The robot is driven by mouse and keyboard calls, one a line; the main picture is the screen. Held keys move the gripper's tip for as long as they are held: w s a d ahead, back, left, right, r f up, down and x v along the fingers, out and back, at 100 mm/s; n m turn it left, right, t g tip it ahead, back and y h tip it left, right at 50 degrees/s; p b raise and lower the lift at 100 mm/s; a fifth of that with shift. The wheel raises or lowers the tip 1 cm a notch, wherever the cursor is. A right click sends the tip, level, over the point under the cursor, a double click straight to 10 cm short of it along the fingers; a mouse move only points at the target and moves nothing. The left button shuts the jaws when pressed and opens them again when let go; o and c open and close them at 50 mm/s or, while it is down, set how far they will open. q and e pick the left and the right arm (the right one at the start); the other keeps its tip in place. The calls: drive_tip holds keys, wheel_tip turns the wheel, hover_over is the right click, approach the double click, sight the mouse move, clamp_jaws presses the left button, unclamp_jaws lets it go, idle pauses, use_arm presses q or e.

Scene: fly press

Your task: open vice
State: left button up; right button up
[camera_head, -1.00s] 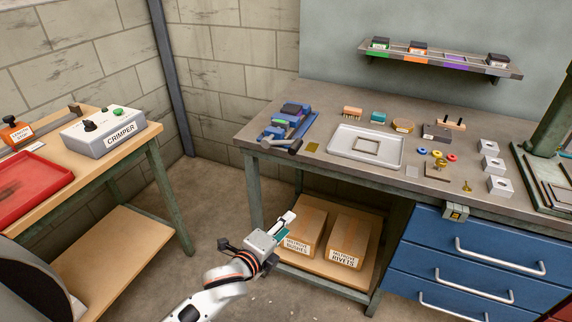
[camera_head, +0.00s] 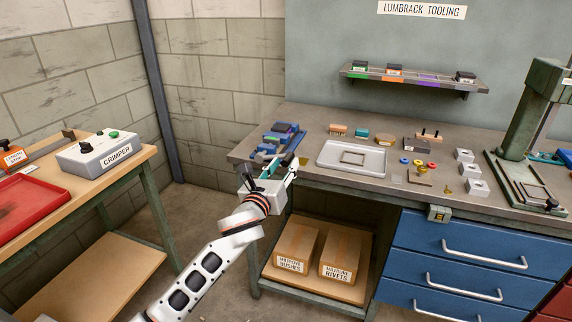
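The blue vice (camera_head: 285,133) sits at the left front corner of the grey workbench (camera_head: 320,122). Dark parts are between its jaws, and I cannot tell how far apart the jaws are. Its handle end at the front is partly covered by my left gripper (camera_head: 268,170). That gripper is just in front of the bench edge at the vice's handle, with its fingers spread apart. A teal piece shows between the fingers. I cannot tell whether the gripper touches the handle. My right gripper is out of view.
A white tray (camera_head: 326,168) lies right of the vice, with small blocks and rings beyond. A press (camera_head: 535,105) stands far right. Blue drawers (camera_head: 455,245) and two cardboard boxes (camera_head: 297,248) are below. A crimper (camera_head: 95,152) and a red tray (camera_head: 40,205) are on the left table.

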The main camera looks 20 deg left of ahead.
use_arm(q)
drive_tip(key=shift+w, duration=1.15)
clamp_jaws()
